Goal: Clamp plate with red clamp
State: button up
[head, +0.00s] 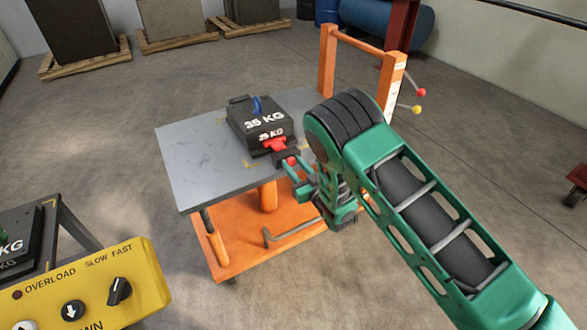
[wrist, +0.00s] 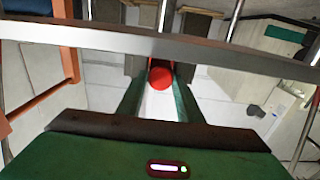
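The black plate block marked 35 KG (head: 258,122) sits on the grey table top (head: 195,150) in the head view. A red clamp (head: 274,145) is at its near right edge, with a red ball knob (head: 291,161) toward my gripper. My green gripper (head: 296,179) is at the table's right edge, its fingers spread near this knob. In the wrist view, the red ball (wrist: 160,77) shows between the tips of my two fingers (wrist: 160,95). The fingers are apart; whether they touch the ball, I cannot tell. The clamp's jaws are too small to make out.
The table stands on an orange lift cart (head: 265,235) with an orange handle frame (head: 326,62) behind. A yellow control box (head: 90,290) and another weight (head: 18,235) are at lower left. Pallets (head: 85,57) stand at the back.

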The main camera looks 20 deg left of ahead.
jog(key=shift+o, duration=1)
jog(key=shift+w, duration=0.1)
jog(key=shift+s+d, duration=0.15)
jog(key=shift+s, duration=0.05)
jog(key=v, duration=1)
jog(key=shift+d, duration=0.15)
jog(key=shift+s, duration=0.1)
